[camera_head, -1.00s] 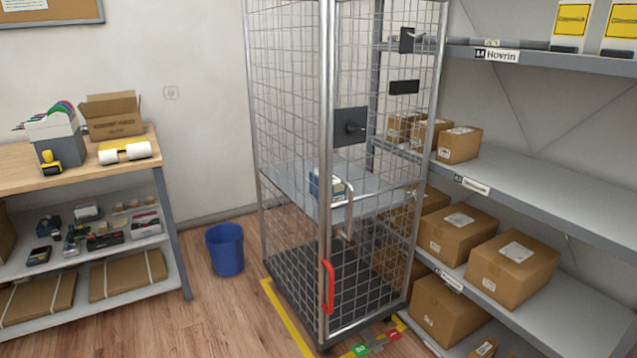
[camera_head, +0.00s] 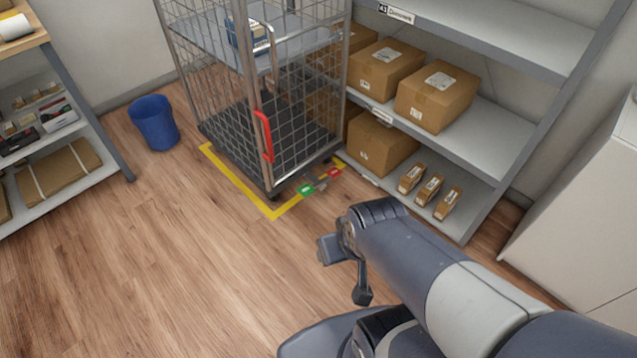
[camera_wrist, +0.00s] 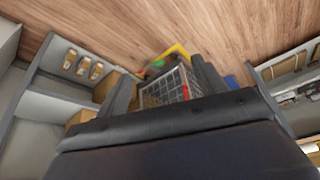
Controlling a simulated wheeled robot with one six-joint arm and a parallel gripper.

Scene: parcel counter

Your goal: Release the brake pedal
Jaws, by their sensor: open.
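The roll cage (camera_head: 262,90) stands on the floor by the shelves. At its near bottom edge are a green pedal (camera_head: 306,190) and a red pedal (camera_head: 334,173), side by side just above the floor. Their exact tilt is too small to tell. My gripper (camera_head: 345,272) is open and empty, in front of the pedals and clearly apart from them. In the wrist view my gripper's fingers (camera_wrist: 165,85) frame the cage mesh, with the green pedal (camera_wrist: 157,64) beyond.
Yellow tape (camera_head: 240,186) marks the floor around the cage. A red handle (camera_head: 264,135) is on its near corner. The shelf unit (camera_head: 495,130) with boxes stands to the right, a blue bin (camera_head: 155,122) to the left. The wooden floor before the cage is clear.

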